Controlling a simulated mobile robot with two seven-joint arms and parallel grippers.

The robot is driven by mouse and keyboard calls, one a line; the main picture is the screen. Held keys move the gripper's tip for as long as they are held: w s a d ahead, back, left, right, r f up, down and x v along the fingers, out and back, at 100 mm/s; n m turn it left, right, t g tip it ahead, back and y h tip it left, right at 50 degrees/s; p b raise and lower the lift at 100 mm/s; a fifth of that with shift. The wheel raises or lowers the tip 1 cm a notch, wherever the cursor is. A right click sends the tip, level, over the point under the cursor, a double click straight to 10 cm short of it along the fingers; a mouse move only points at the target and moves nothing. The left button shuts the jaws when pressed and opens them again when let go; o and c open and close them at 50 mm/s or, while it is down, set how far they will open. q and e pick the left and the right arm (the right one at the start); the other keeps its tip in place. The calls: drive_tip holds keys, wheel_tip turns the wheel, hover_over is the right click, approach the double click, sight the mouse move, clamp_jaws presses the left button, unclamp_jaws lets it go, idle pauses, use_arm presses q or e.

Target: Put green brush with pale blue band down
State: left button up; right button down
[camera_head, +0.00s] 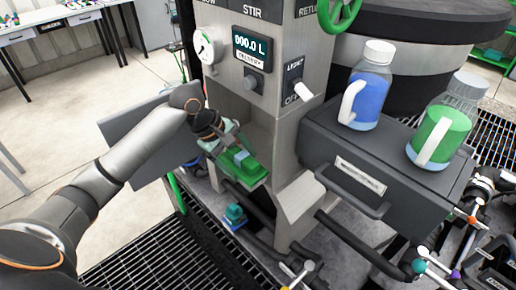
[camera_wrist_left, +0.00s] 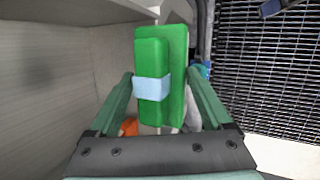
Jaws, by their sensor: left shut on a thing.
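The green brush with the pale blue band (camera_head: 249,166) is in my left gripper (camera_head: 236,157), in front of the grey panel's recess. In the left wrist view the brush (camera_wrist_left: 174,45) is a green block with the pale blue band around its middle. There my left gripper's two green fingers (camera_wrist_left: 160,90) stand on either side of the brush, shut on it. In the head view the fingers partly hide the brush.
A dark box (camera_head: 318,149) to the right carries a blue-labelled bottle (camera_head: 368,92) and a green-labelled bottle (camera_head: 440,130). A teal part (camera_head: 235,214) and dark pipes lie below the gripper. Black floor grating (camera_head: 140,262) spans the front left.

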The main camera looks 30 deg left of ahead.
use_arm(q)
drive_tip(key=w, duration=0.2)
drive_tip(key=w+d, duration=0.2)
drive_tip(key=w, duration=0.1)
drive_tip(key=shift+w+r, duration=0.1)
drive_tip(key=shift+w, duration=0.25)
drive_tip(key=shift+w+p, duration=0.15)
drive_tip(key=shift+p, duration=0.15)
drive_tip(key=shift+f, duration=0.4)
drive_tip(key=o, duration=1.1)
drive_tip(key=shift+f, duration=0.15)
